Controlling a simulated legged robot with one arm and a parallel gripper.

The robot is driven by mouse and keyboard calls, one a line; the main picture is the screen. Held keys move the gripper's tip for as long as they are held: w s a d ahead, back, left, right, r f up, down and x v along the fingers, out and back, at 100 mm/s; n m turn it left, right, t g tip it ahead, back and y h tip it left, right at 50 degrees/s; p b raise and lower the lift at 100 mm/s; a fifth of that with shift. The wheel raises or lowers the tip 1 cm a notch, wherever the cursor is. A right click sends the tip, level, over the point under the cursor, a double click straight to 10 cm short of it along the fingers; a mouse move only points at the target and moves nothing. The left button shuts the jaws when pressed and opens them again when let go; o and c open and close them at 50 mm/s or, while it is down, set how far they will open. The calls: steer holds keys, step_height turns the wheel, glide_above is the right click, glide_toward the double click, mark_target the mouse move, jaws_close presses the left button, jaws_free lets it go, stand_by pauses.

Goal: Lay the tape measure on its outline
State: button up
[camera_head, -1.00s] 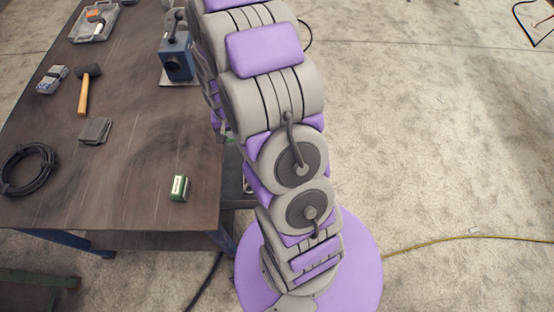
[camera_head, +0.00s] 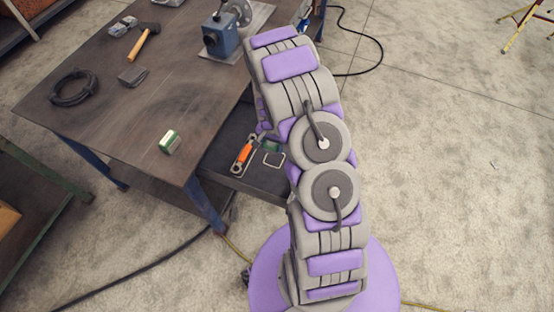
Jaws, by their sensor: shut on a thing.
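A pale rounded-square outline (camera_head: 274,160) lies on the dark surface of a drawer or low tray (camera_head: 262,180) under the table's right edge. It is bare in the part that I see. My arm rises from its purple base and bends over beyond the table's right side. Its small far links show at the drawer's far edge, but my gripper and anything in it are hidden behind the arm. I cannot make out a tape measure for certain.
An orange-handled tool (camera_head: 242,155) lies left of the outline. The table (camera_head: 110,125) carries a small green-and-white block (camera_head: 170,141), a coiled black cable (camera_head: 74,87), a hammer (camera_head: 142,42), a dark flat pad (camera_head: 133,75) and a blue machine (camera_head: 221,35). Open floor lies right.

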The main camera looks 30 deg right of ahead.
glide_above(273, 159)
steer(key=d, duration=0.1)
step_height(273, 159, down, 6)
steer(key=shift+r+b, duration=0.25)
steer(key=shift+b, duration=0.2)
steer(key=f, duration=0.1)
steer(key=a+f, duration=0.1)
steer(key=f, duration=0.1)
steer(key=shift+s+a+f+b, duration=0.1)
steer(key=shift+f+b, duration=0.1)
steer(key=shift+b, duration=0.15)
steer(key=shift+d, duration=0.25)
steer(key=o, duration=1)
steer(key=shift+d+f, duration=0.1)
steer(key=shift+d, duration=0.1)
steer(key=o, duration=0.3)
steer(key=shift+a, duration=0.15)
steer(key=shift+o, duration=0.2)
steer(key=shift+a, duration=0.15)
